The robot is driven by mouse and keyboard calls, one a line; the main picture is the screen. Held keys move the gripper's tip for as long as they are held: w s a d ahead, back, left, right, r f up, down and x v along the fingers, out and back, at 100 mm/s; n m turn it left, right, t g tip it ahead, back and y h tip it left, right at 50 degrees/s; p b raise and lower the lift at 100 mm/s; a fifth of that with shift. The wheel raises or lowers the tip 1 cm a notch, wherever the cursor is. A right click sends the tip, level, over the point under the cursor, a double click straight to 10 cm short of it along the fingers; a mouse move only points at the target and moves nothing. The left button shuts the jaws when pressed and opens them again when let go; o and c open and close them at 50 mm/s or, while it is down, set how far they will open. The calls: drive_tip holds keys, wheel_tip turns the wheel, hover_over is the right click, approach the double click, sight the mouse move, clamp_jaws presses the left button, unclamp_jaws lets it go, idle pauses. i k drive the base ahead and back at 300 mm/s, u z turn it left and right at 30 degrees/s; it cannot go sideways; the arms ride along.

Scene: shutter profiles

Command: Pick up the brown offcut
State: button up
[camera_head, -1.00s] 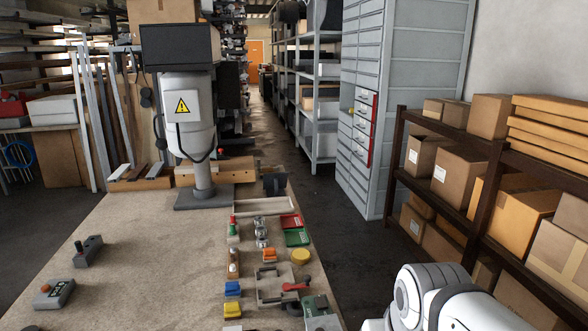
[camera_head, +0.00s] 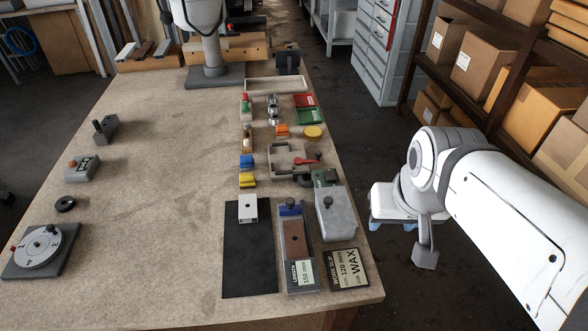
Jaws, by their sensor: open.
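A brown rectangular piece (camera_head: 295,246), which looks like the brown offcut, lies in a long grey holder (camera_head: 286,220) near the table's front right. The holder has a dark knob at its far end and a label reading 150 mm at its near end. Another brown strip (camera_head: 141,49) lies between grey strips on a wooden block at the back left. My gripper (camera_head: 393,226) is beyond the table's right edge, right of the holder and apart from it. Its bluish fingertips are spread and empty, partly hidden by my arm.
A black mat (camera_head: 248,265) bearing a white block (camera_head: 247,209) adjoins the holder's left. Several small parts lie behind. The table's middle is clear. Shelves (camera_head: 470,95) stand at the right.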

sight(296, 248)
drive_tip(key=z, duration=0.05)
drive_tip(key=k, duration=1)
drive_tip(key=u, duration=0.75)
drive_tip(key=i, duration=0.7)
drive_tip(key=z, duration=0.35)
